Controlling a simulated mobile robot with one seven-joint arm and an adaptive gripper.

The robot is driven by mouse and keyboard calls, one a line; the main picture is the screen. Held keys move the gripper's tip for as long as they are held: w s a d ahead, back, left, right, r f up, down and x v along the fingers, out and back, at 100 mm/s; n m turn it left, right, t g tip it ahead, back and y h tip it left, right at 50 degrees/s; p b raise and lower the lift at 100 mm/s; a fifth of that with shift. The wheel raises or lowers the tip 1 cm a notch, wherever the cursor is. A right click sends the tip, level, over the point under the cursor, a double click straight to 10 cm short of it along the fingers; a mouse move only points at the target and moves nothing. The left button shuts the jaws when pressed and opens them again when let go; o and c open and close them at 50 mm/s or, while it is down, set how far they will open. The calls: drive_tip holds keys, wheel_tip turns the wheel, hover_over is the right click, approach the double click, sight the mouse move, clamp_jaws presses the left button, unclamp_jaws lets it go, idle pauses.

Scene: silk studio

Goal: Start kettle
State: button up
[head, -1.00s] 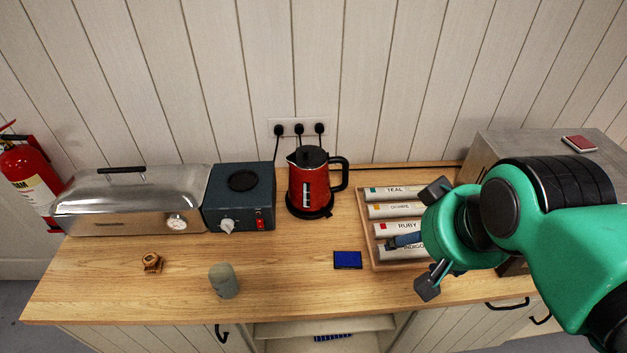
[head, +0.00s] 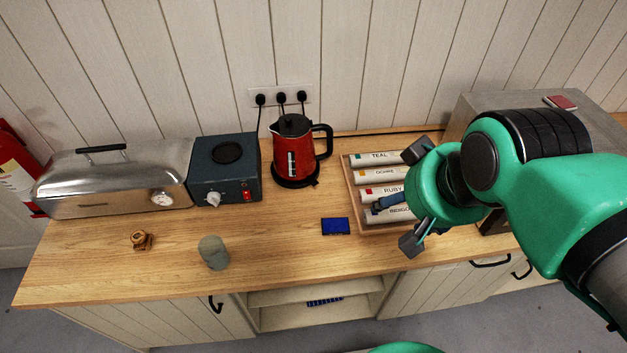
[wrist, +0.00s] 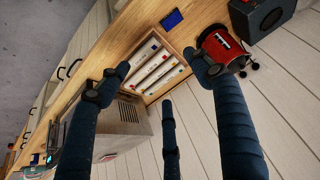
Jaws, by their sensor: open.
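The red kettle (head: 293,155) with a black lid and handle stands upright on its black base (head: 296,182) near the wall, at the middle of the counter. It also shows in the wrist view (wrist: 222,48), partly behind one finger. My gripper (head: 408,205) is open and empty, above the right part of the tray of labelled rolls, to the right of the kettle and apart from it. In the wrist view the dark fingers are spread wide. The kettle's switch cannot be made out.
The wooden tray (head: 351,203) holds several labelled rolls. A blue pad (head: 335,226), a grey-green cylinder (head: 213,252) and a small brown object (head: 141,240) lie on the counter. A dark hotplate box (head: 227,182) and a steel steamer (head: 110,184) stand left. A grey cabinet (head: 485,105) stands right.

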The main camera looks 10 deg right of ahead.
drive_tip(key=shift+w, duration=0.1)
drive_tip(key=c, duration=1.1)
drive_tip(key=shift+w+a+r, duration=0.1)
drive_tip(key=shift+w, duration=0.15)
drive_tip(key=c, duration=0.4)
drive_tip(key=shift+w, duration=0.3)
clamp_jaws()
drive_tip(key=w+a+f+n+g+y+p, duration=0.1)
drive_tip(key=w+a+f+n, duration=0.1)
drive_tip(key=w, duration=0.7)
drive_tip(key=w+a+f+n+p, duration=0.1)
drive_tip(key=w+a+f+p, duration=0.15)
drive_tip(key=w, duration=0.65)
drive_tip(key=w+a+f+n+g+p, duration=0.1)
drive_tip(key=w+a+f+n, duration=0.2)
drive_tip(key=w+f, duration=1.1)
drive_tip(key=shift+w+a+f+g+y, duration=0.15)
drive_tip(key=shift+w+a+g+y, duration=0.25)
drive_tip(key=shift+a, duration=0.7)
